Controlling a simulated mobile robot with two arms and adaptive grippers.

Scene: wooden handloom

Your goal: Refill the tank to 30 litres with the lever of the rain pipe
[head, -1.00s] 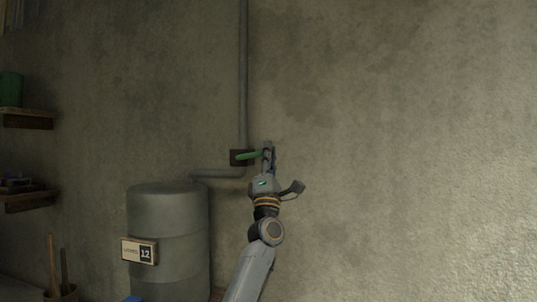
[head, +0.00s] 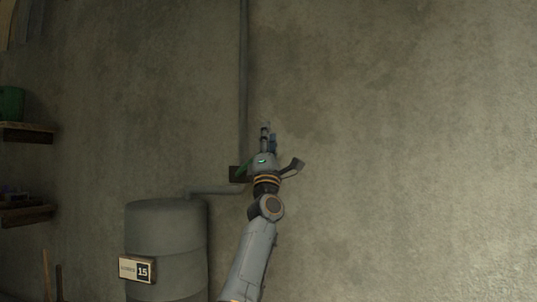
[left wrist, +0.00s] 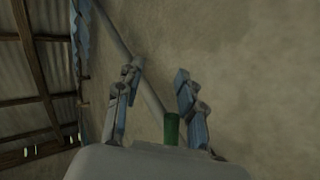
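The grey tank (head: 165,245) stands at the lower left of the head view. Its litre sign (head: 137,269) reads 15. The rain pipe (head: 243,80) runs down the wall to a dark valve plate (head: 236,174) and bends left to the tank. The green lever (head: 243,168) slopes up to the right from the plate; its far part is hidden by my left gripper (head: 268,133). In the left wrist view, the gripper's fingers (left wrist: 157,75) are apart, with the green lever end (left wrist: 171,128) low between them near the palm. Contact cannot be told. My right gripper is out of view.
Wall shelves (head: 28,132) with a green pot (head: 11,103) are at the far left. Wooden handles (head: 46,272) stand at the lower left. The wall to the right of my arm is bare. A roof with beams (left wrist: 35,70) shows in the left wrist view.

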